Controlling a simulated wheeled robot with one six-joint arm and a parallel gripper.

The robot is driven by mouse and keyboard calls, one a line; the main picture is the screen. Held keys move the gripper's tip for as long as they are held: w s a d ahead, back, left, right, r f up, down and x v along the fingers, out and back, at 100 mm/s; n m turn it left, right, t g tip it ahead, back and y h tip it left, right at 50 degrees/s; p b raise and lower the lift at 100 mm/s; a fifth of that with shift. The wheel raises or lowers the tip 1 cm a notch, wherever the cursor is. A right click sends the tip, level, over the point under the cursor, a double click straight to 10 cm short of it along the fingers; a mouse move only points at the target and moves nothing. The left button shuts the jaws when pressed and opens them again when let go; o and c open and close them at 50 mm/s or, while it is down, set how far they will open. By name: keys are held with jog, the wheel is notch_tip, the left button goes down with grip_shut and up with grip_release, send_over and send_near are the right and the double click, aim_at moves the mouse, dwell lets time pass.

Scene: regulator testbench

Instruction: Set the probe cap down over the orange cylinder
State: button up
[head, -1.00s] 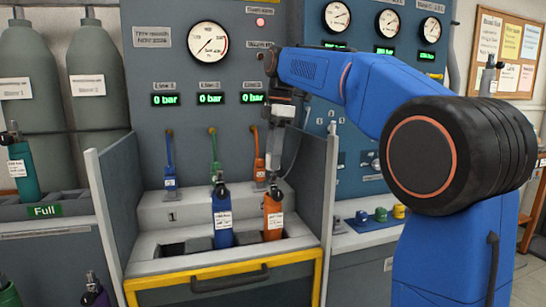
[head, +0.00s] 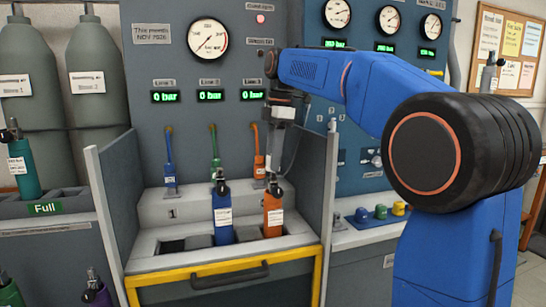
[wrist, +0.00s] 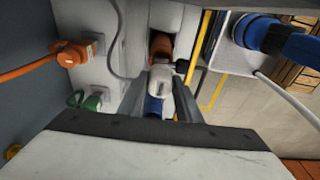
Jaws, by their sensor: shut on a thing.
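The orange cylinder (head: 273,216) stands in the right slot of the bench, with a dark valve on top; it also shows in the wrist view (wrist: 160,46). My gripper (head: 275,168) points down directly over it. In the wrist view my gripper (wrist: 161,97) is shut on the pale probe cap (wrist: 160,78), which sits between the fingers close to the orange cylinder's top. In the head view the cap is too small and covered to make out, so I cannot tell whether it touches the valve.
A blue cylinder (head: 222,218) stands just left of the orange one. Grey side panels (head: 316,190) flank the bay. Coloured hose connectors, including an orange one (head: 258,163), stand on the ledge behind. A yellow-framed front (head: 228,280) lies below.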

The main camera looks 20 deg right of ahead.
jog(key=shift+f, duration=1.2)
dwell(0.7)
jog(key=o, duration=1.2)
jog(key=shift+c, duration=0.2)
